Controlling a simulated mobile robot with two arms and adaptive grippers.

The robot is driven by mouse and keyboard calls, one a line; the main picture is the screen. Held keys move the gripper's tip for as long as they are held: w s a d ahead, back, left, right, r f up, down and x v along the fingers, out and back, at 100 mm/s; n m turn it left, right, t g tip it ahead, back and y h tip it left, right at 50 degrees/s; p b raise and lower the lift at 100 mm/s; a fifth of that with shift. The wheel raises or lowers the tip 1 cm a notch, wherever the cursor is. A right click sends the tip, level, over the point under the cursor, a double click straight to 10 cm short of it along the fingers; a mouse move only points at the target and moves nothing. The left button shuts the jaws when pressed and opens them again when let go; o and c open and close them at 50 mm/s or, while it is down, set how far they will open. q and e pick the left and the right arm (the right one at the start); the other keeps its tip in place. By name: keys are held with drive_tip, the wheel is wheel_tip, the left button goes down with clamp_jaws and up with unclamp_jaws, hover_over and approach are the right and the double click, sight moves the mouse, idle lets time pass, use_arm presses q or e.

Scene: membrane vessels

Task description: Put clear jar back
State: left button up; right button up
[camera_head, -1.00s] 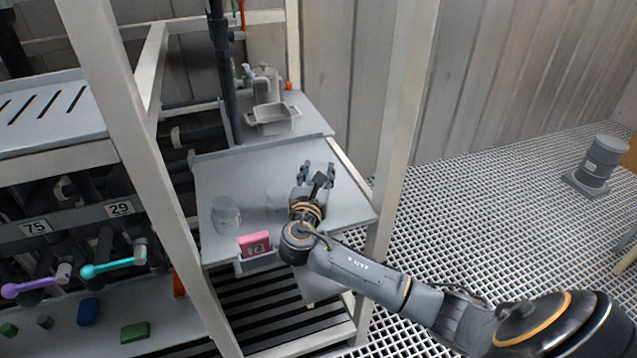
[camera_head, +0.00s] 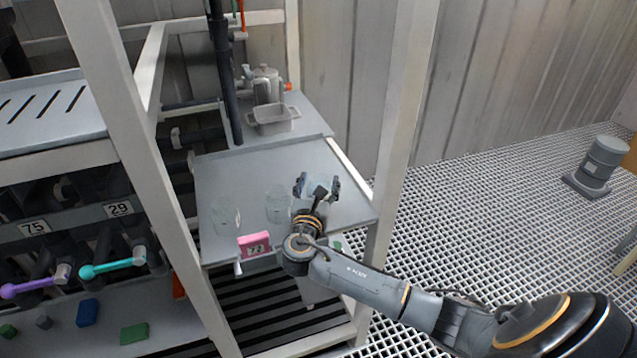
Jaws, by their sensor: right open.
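Two clear jars stand upright on the grey shelf, one at the left (camera_head: 226,217) and one in the middle (camera_head: 278,206). My right gripper (camera_head: 318,186) is open over the right part of the shelf, to the right of the middle jar and apart from it. A faint pale, see-through shape shows between its fingers; I cannot tell for sure whether it is another jar. My left gripper is not in view.
A grey tub (camera_head: 273,118) and a metal vessel (camera_head: 266,84) stand on the back shelf. A white post (camera_head: 398,130) rises right of the shelf. The shelf's back part is clear.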

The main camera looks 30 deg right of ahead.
drive_tip(key=shift+r, duration=0.15)
drive_tip(key=v, duration=1.2)
drive_tip(key=shift+a, duration=0.1)
